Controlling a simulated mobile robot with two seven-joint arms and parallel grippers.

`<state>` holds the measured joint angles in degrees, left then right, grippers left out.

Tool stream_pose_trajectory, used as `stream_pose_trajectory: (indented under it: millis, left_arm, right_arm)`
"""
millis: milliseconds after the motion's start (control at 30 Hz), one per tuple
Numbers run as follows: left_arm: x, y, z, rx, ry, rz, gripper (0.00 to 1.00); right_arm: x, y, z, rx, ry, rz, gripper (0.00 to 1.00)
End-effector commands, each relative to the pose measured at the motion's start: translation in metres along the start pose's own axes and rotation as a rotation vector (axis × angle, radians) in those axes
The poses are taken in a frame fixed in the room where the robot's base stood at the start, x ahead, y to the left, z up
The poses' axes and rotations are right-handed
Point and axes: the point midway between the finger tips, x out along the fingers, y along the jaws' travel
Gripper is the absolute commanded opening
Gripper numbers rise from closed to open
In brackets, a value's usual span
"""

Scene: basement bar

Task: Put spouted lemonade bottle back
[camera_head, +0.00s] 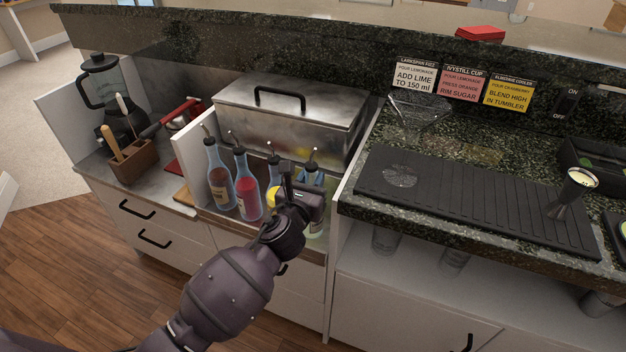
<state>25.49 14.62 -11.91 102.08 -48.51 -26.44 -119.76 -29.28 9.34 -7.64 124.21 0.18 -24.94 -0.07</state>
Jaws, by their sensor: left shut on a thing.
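My left gripper (303,188) is shut on the rightmost spouted bottle (314,174), which holds a pale liquid and has a dark pourer on top. The bottle looks roughly upright at the right end of the bottle row. My gripper hides much of it and its label, and I cannot tell whether its base touches the surface. To its left stand an amber bottle (218,177), a red bottle (246,187) and a yellow-labelled bottle (273,178), partly hidden by my gripper. My right gripper is not in view.
A lidded steel bin (300,115) stands behind the bottles. A white divider (192,145) stands left of them. The raised granite counter at right carries a ribbed black mat (470,205), a glass (418,112) and a jigger (574,190). A blender (105,90) stands at far left.

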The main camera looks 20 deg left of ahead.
Motion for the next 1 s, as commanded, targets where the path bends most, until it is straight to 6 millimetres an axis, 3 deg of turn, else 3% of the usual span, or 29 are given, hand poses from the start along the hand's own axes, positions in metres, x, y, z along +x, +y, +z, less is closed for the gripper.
stream_pose_trajectory:
  millis: [267,300,467,800,1000]
  left_arm:
    - [0.0,0.0,0.0,0.0,-0.004,-0.001,0.0]
    - [0.0,0.0,-0.001,0.0,-0.002,0.0,0.29]
    - [0.0,0.0,0.0,0.0,-0.002,0.0,0.52]
    - [0.0,0.0,0.005,-0.001,-0.004,0.0,0.52]
    - [-0.023,0.001,0.004,0.0,-0.003,0.001,0.52]
  right_arm:
    - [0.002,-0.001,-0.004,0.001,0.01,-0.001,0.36]
    - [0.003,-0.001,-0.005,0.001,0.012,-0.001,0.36]
    - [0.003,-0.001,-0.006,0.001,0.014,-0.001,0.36]
    - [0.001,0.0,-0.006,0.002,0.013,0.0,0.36]
    - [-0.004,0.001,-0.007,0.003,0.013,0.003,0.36]
